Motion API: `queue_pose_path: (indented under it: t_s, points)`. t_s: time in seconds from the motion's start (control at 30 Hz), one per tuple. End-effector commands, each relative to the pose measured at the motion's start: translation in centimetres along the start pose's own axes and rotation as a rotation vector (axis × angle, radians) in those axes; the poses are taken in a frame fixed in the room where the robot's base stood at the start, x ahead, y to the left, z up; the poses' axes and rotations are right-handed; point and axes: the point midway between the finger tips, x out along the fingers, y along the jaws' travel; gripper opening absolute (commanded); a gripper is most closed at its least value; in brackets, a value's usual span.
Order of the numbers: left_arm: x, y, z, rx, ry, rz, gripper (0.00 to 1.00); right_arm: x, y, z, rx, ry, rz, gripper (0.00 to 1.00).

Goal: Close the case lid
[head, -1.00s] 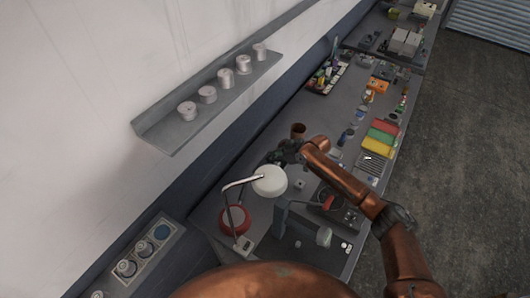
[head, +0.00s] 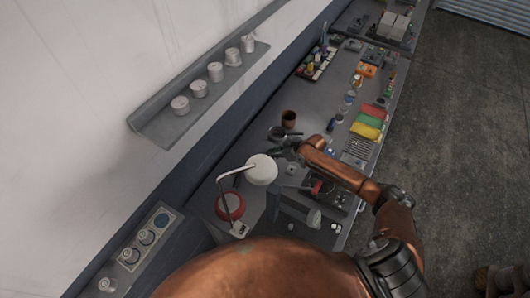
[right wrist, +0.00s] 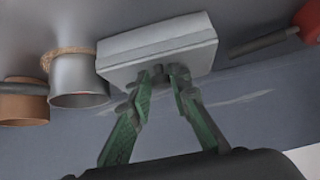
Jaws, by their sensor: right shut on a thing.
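A light grey box-shaped case (right wrist: 155,45) fills the upper middle of the right wrist view. A seam runs along its front side, and I cannot make out a gap at the lid. My right gripper (right wrist: 163,75) has its green fingers drawn together at the case's near edge, shut on it at a small dark part. In the head view my right gripper (head: 285,146) is over the bench, just below a brown cup (head: 289,118). I cannot make out the case clearly there. My left gripper is not in view.
In the right wrist view a silver cup (right wrist: 78,82) and a brown cup (right wrist: 22,105) stand left of the case. A red thing (right wrist: 309,22) is at right. In the head view a white lamp (head: 261,169) and red, yellow and green blocks (head: 368,126) are on the bench.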

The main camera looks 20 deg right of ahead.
Motion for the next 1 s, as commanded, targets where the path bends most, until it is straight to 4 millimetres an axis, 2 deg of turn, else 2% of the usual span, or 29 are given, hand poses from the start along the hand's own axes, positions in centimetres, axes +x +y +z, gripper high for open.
queue_pose_path:
  t_s: [0.03,0.33,0.37,0.6,1.0]
  points:
    - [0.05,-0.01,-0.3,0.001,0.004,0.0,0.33,0.25,-0.25,2.03,0.01,-0.033,-0.006,0.0]
    - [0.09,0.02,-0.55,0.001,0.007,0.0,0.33,0.34,-0.28,2.09,0.01,-0.033,-0.006,0.0]
    - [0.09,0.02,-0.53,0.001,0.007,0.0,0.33,0.35,-0.29,2.08,0.01,-0.033,-0.006,0.19]
    - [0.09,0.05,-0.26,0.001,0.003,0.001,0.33,0.43,-0.37,2.01,0.009,-0.033,-0.008,0.34]
    - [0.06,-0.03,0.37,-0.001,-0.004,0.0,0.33,0.25,-0.35,1.99,0.01,-0.032,-0.008,0.34]
